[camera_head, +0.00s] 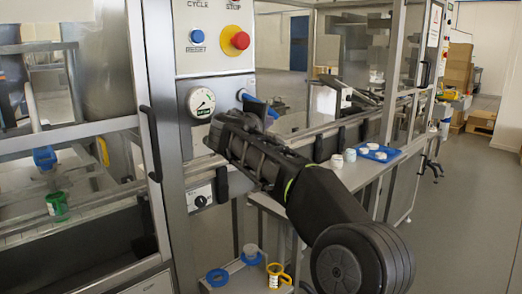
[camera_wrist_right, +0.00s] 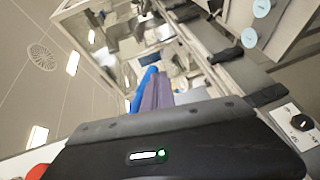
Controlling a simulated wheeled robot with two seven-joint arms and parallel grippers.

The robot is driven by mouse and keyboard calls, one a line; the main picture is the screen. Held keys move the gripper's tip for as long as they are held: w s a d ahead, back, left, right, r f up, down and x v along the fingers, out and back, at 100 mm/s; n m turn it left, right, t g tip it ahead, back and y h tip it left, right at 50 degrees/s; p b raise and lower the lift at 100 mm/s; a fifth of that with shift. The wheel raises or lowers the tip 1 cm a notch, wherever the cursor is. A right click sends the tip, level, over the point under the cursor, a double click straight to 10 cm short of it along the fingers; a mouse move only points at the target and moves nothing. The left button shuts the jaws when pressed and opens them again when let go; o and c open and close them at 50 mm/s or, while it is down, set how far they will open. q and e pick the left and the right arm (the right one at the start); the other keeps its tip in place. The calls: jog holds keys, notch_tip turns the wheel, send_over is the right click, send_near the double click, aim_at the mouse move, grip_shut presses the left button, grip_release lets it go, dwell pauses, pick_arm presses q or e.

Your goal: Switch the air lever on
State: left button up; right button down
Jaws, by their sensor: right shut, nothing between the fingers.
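The blue air lever (camera_head: 249,97) shows in part on the steel panel, just right of the pressure gauge (camera_head: 201,102); my right gripper hides the rest. My right gripper (camera_head: 246,114) is in front of the panel, its fingers close to the lever. In the right wrist view the shut fingers (camera_wrist_right: 158,92) have nothing between them, and the blue lever (camera_wrist_right: 143,88) shows right beside them. I cannot tell whether they touch. My left gripper is not in view.
Above the gauge are a blue button (camera_head: 197,37) and a red stop button (camera_head: 235,41). A black rotary knob (camera_head: 200,201) is lower on the panel. Free floor lies further right.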

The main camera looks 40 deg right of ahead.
aim_at(274, 113)
jog(key=d+r+n+t+h+b, duration=0.1)
jog(key=h+b, duration=0.1)
jog(key=b, duration=0.2)
jog(key=d+n+t+h+b, duration=0.1)
jog(key=h+b, duration=0.1)
jog(key=b, duration=0.3)
jog(key=shift+d+r+n, duration=0.3)
jog(key=shift+r, duration=0.05)
pick_arm(q)
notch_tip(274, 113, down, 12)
jog(key=b, duration=0.1)
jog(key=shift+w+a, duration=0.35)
pick_arm(e)
jog(key=shift+d+r+t, duration=0.2)
jog(key=shift+r+t, duration=0.05)
jog(key=shift+r, duration=0.25)
jog(key=shift+d+r+t, duration=0.15)
jog(key=shift+r+t, duration=0.1)
jog(key=shift+r, duration=0.2)
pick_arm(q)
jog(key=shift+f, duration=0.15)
pick_arm(e)
jog(key=shift+f, duration=0.1)
